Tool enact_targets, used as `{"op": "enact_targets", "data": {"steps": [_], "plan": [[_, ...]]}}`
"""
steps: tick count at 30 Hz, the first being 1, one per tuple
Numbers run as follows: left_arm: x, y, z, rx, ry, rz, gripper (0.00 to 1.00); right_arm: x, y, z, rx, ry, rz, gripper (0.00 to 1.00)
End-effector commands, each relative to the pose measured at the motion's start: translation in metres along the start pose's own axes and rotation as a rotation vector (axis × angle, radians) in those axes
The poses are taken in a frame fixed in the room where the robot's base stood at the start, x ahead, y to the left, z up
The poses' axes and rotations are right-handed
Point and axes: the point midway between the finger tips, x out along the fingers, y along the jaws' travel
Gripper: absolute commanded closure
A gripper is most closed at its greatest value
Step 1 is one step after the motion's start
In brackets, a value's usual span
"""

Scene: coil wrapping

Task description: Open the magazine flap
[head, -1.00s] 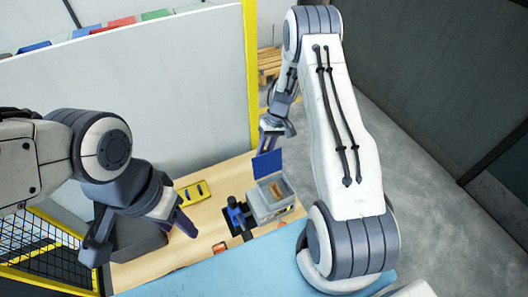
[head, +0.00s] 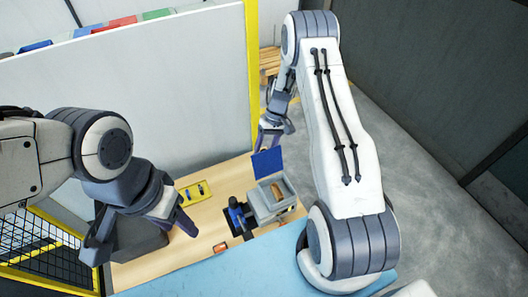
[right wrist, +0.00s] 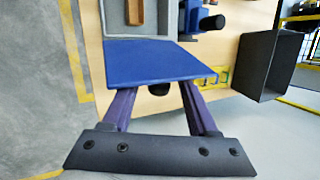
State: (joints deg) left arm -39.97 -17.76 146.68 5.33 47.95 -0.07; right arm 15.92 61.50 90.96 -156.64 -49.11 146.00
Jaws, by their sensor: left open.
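The blue magazine flap (head: 267,163) stands raised at the back edge of the grey magazine box (head: 264,213), whose top is open. A brown piece (head: 278,190) shows inside. In the right wrist view the flap (right wrist: 155,62) is a broad blue plate across the fingers, with the box (right wrist: 169,22) beyond it. My right gripper (right wrist: 158,92) has its fingers apart, and the flap hides their tips. In the head view my right gripper (head: 269,137) is just behind the flap; I cannot tell whether it touches. My left gripper (head: 142,233) is open and empty, left of the box.
A blue device (head: 236,214) stands beside the box on the wooden table. A yellow holder (head: 194,193) lies behind it, and a dark bin (right wrist: 270,65) stands near the table's edge. A white panel (head: 150,95) closes off the back left.

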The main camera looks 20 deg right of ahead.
Motion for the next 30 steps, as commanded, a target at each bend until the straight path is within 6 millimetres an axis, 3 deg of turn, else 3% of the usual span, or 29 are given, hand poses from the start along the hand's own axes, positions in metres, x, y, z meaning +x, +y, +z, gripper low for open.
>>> {"op": "enact_targets", "data": {"steps": [8, 21, 30], "plan": [[0.011, -0.001, 0.001, 0.0, 0.0, 0.0, 0.5, -0.015, 0.002, -0.002, 0.0, 0.004, -0.001, 0.41], [0.045, -0.004, 0.002, 0.003, 0.001, 0.0, 0.5, -0.093, 0.001, -0.001, -0.001, 0.004, 0.001, 0.41], [0.046, -0.004, 0.002, 0.004, 0.001, 0.0, 0.5, -0.105, 0.0, 0.0, 0.001, 0.0, 0.0, 0.41]]}}
